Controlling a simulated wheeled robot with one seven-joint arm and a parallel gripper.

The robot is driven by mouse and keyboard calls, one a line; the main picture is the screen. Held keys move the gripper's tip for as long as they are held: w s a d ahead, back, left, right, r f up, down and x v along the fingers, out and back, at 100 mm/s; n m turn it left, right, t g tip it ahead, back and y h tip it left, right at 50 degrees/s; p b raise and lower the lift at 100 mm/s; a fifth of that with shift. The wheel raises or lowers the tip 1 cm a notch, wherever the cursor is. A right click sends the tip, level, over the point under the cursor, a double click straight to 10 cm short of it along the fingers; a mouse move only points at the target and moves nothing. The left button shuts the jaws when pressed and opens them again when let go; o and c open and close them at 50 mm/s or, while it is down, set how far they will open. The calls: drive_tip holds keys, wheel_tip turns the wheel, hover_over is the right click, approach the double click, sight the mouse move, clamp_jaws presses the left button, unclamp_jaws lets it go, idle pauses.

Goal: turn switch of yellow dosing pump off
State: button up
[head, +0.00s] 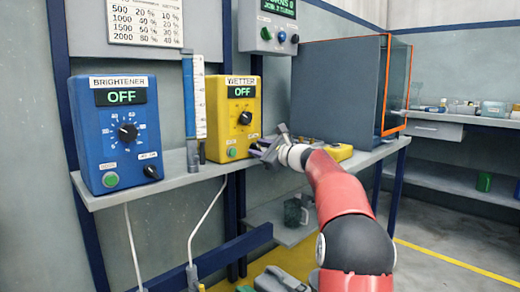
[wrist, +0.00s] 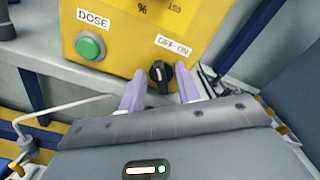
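The yellow dosing pump (head: 216,96), labelled WETTER, stands on the shelf, and its display (head: 242,92) reads OFF. In the wrist view its yellow front (wrist: 115,60) shows a green DOSE button (wrist: 90,46) and a black switch knob (wrist: 161,72) below an OFF ON label. The knob's pointer is near upright, seemingly leaning slightly toward OFF. My gripper (wrist: 159,84) is open, with one purple finger on each side of the knob and visible gaps to it. In the head view my gripper (head: 262,148) is at the pump's lower right front and hides the switch.
A blue BRIGHTENER pump (head: 117,145) stands left on the same shelf (head: 178,178), also reading OFF. A clear tube with a scale (head: 200,97) stands between the pumps. A grey box with orange edges (head: 335,90) is close on the right. A mug (head: 293,212) sits below.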

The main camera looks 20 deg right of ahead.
drive_tip(key=shift+s, duration=0.1)
drive_tip(key=b+v, duration=0.1)
drive_tip(key=v, duration=0.6)
drive_tip(key=shift+s+d, duration=0.15)
drive_tip(key=shift+s, duration=0.15)
drive_tip(key=s+a+f+n+g+p, duration=0.1)
drive_tip(key=s+a+n+g, duration=0.15)
drive_tip(key=a, duration=0.35)
drive_tip(key=s+a+n+g+p, duration=0.1)
drive_tip(key=s+a+n, duration=0.15)
drive_tip(key=a, duration=0.35)
drive_tip(key=s+a+f+n+g+h+p, duration=0.1)
drive_tip(key=s+a+f+n+g+p, duration=0.3)
drive_tip(key=s+a+n, duration=0.65)
drive_tip(key=s+f+n+g+h+p, duration=0.1)
drive_tip(key=s+f+n, duration=0.3)
drive_tip(key=s, duration=0.7)
drive_tip(key=s+f+n+g+h+p, duration=0.1)
drive_tip(key=s+f+n+g+h, duration=0.2)
drive_tip(key=s+f, duration=0.4)
drive_tip(key=s+a+n+h, duration=0.1)
drive_tip(key=s+n, duration=0.1)
drive_tip(key=s, duration=0.3)
drive_tip(key=shift+f, duration=0.2)
